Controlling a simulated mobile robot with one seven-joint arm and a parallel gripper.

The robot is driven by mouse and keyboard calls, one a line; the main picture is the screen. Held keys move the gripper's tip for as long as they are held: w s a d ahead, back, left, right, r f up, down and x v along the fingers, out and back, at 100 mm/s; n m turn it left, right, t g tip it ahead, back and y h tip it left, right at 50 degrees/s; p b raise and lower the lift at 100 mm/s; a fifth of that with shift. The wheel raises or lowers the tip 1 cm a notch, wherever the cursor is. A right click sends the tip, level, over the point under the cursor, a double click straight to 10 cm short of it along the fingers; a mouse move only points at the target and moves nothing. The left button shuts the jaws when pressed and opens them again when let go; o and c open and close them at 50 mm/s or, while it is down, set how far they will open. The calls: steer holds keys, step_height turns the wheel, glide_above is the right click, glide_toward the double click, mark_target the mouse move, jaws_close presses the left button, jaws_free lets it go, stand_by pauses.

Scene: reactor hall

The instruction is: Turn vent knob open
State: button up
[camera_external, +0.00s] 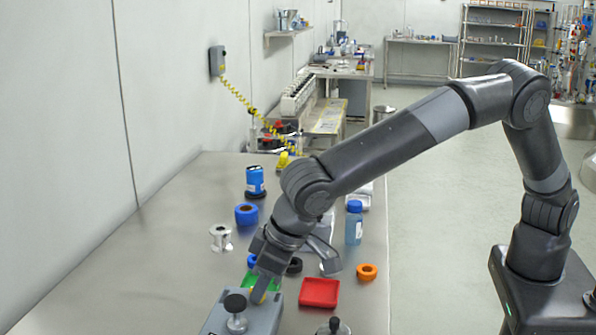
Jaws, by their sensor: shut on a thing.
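A grey box (268,318) stands at the near edge of the picture on the steel bench. A black round knob on a metal stem (236,304) rises from its top. My gripper (262,290) points down at the far end of the box, just right of and behind the black knob. It is shut on a small yellow piece, which looks like the vent knob (257,297). The fingers hide most of this knob, so its angle cannot be told.
The bench's left side is clear.

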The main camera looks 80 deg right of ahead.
steer(key=m, duration=0.2)
steer(key=m+h, duration=0.2)
steer(key=m, duration=0.1)
steer(key=shift+a+m+g, duration=0.3)
steer(key=shift+a, duration=0.05)
steer(key=m, duration=0.1)
steer(key=m+h, duration=0.1)
steer(key=m, duration=0.1)
steer(key=m+g, duration=0.1)
steer(key=shift+w+a, duration=0.1)
steer(key=shift+w, duration=0.15)
steer(key=m+g, duration=0.1)
steer(key=m, duration=0.2)
steer(key=m+g+h, duration=0.1)
steer(key=m, duration=0.1)
steer(key=shift+w+a+m, duration=0.1)
steer(key=shift+w+m, duration=0.1)
steer(key=shift+m, duration=0.2)
steer(key=shift+w+m+g, duration=0.15)
steer(key=shift+m+g, duration=0.65)
steer(key=shift+m, duration=1.5)
steer(key=o, duration=1)
